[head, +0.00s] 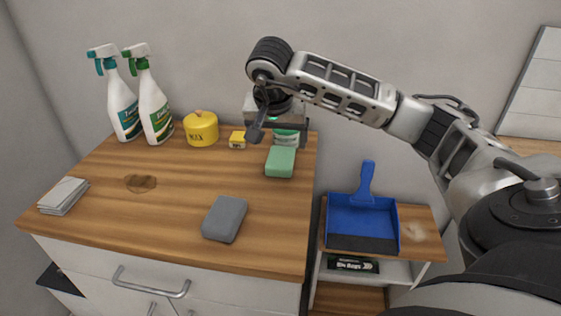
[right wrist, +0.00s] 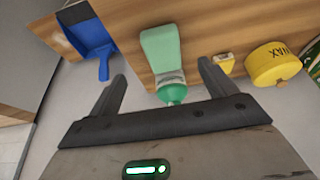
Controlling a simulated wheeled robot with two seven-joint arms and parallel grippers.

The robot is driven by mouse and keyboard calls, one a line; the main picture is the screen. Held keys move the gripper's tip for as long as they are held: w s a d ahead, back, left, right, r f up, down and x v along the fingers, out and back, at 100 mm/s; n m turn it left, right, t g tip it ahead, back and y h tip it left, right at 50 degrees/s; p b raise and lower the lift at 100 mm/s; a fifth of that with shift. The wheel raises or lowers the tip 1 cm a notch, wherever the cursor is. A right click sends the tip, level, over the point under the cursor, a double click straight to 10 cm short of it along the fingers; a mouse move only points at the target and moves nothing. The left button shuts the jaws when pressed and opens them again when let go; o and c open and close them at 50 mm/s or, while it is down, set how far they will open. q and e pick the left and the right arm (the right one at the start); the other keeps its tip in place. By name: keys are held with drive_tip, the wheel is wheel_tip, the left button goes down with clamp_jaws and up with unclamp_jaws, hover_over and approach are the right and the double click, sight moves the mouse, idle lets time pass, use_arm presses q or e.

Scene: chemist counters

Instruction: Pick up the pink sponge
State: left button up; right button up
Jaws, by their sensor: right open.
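No pink sponge shows in either view. A green sponge (head: 280,162) lies at the right back of the wooden counter, and it also shows in the right wrist view (right wrist: 161,45). A grey sponge-like block (head: 225,218) lies near the counter's front right. My right gripper (head: 280,132) is over the back right of the counter, behind the green sponge, with its jaws open and empty. In the right wrist view its fingers (right wrist: 162,76) spread to either side of a small green-topped container (right wrist: 172,92). My left gripper is not in view.
Two spray bottles (head: 154,108), a yellow tin (head: 201,129) and a small yellow box (head: 237,139) stand along the back. A stack of white cloths (head: 64,195) lies at left, near a brown stain (head: 141,183). A blue dustpan (head: 362,218) rests on the lower shelf at right.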

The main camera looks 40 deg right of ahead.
sight(280, 159)
drive_tip(key=x, duration=0.8)
drive_tip(key=shift+w+f+p, duration=0.1)
drive_tip(key=shift+w+p, duration=0.1)
drive_tip(key=shift+p, duration=0.15)
drive_tip(key=c, duration=1.1)
drive_tip(key=shift+c, duration=0.2)
drive_tip(key=shift+r, duration=0.45)
wheel_tip(280, 159, up, 2)
drive_tip(key=shift+r+b, duration=0.2)
drive_tip(key=shift+b, duration=0.15)
drive_tip(key=s+a+r+p, duration=0.1)
drive_tip(key=s+a+r, duration=0.8)
drive_tip(key=a, duration=0.2)
drive_tip(key=shift+r+p, duration=0.3)
drive_tip(key=shift+r, duration=0.1)
